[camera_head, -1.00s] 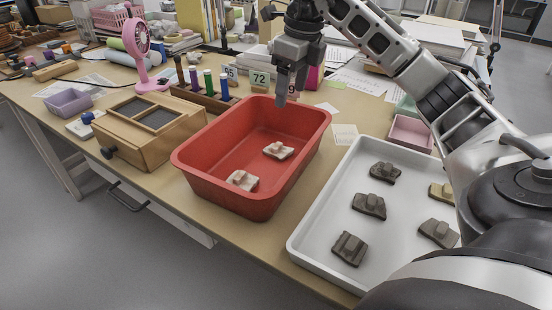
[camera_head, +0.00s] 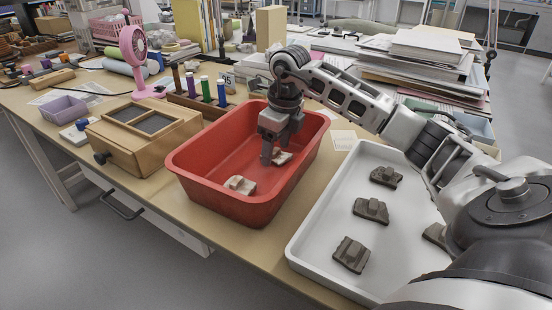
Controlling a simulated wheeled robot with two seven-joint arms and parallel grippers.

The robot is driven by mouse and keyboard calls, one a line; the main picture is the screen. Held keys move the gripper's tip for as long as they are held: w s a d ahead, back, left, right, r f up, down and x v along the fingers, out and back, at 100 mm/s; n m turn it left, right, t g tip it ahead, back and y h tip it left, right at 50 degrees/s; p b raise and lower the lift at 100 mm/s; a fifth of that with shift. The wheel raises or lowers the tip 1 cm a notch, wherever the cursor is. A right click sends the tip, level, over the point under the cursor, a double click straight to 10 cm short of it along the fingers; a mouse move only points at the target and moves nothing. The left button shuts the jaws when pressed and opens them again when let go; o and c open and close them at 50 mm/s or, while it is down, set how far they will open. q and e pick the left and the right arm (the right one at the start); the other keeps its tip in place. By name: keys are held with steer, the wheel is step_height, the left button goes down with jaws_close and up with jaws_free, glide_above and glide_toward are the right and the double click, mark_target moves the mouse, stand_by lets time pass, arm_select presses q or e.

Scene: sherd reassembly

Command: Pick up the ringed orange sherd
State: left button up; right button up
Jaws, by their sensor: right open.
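Two pale, cream to pinkish sherds lie in the red tub (camera_head: 205,198). The far sherd (camera_head: 283,157) is partly hidden behind my right gripper (camera_head: 267,158); the near sherd (camera_head: 239,185) lies clear of it, toward the front left. Each has a raised block on top. I cannot make out a ring on either, and neither looks plainly orange. My right gripper is open and points down inside the tub, its fingertips at the left side of the far sherd. Whether they touch it I cannot tell. My left gripper is out of view.
A white tray (camera_head: 309,243) right of the tub holds several dark grey sherds (camera_head: 351,254), and my right arm covers its right part. A wooden box (camera_head: 146,135) stands left of the tub. A rack of coloured spools (camera_head: 205,90) stands behind it.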

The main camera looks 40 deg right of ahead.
steer(key=shift+f, duration=0.4)
steer(key=shift+r, duration=0.1)
steer(key=c, duration=1.1)
steer(key=shift+o, duration=0.2)
steer(key=shift+w, duration=0.1)
